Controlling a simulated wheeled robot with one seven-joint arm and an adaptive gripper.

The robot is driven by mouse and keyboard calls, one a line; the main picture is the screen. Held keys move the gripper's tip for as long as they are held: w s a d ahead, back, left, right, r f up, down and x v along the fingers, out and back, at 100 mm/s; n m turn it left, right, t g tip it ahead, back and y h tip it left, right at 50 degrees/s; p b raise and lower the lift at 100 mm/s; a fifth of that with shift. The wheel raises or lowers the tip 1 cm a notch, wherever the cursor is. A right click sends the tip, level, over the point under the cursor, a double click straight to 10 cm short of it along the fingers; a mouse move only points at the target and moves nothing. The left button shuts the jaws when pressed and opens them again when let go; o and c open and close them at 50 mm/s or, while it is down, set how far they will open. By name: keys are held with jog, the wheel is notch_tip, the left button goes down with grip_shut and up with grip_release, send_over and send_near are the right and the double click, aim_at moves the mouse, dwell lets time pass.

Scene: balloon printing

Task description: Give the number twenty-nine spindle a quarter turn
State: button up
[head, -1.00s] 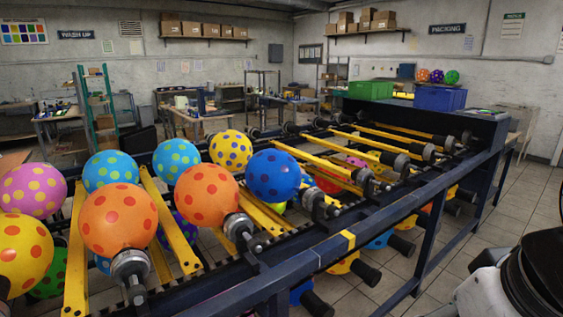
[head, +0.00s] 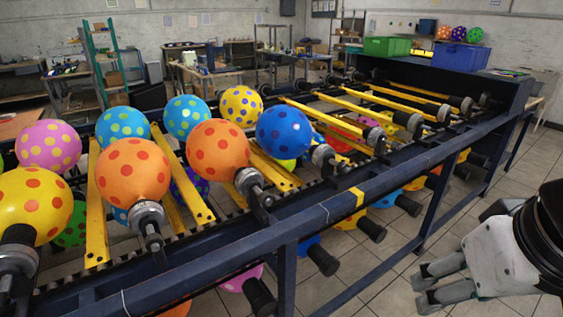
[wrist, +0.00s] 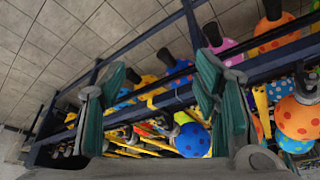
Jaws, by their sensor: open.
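A row of spindles with balloons runs along the dark blue rack. Near spindles carry a yellow balloon with red dots (head: 32,207), an orange balloon (head: 132,170), another orange balloon (head: 217,149) and a blue balloon (head: 284,131). Bare spindles (head: 407,120) stand farther right. No spindle number is legible, so I cannot tell which is twenty-nine. My gripper (head: 430,287) is at the lower right in the head view, open and empty, apart from the rack. In the wrist view its green-padded fingers (wrist: 165,100) are spread, with the rack and the blue balloon (wrist: 192,140) beyond them.
The rack's front rail (head: 330,208) lies between my gripper and the spindles. Lower spindles with black ends (head: 372,229) stick out below it. Green (head: 384,46) and blue (head: 459,56) crates stand at the far end. The tiled floor at right is clear.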

jog(key=w+a+f+n+t+b, duration=0.1)
jog(key=w+f+n+t+b, duration=0.15)
jog(key=w, duration=0.85)
jog(key=n+t+y+b, duration=0.5)
jog(key=n+y, duration=0.1)
jog(key=y, duration=0.1)
send_near(267, 199)
jog(key=x, duration=1.2)
jog(key=shift+w+f, duration=0.15)
jog(key=shift+w, duration=0.1)
jog(key=c, duration=1.2)
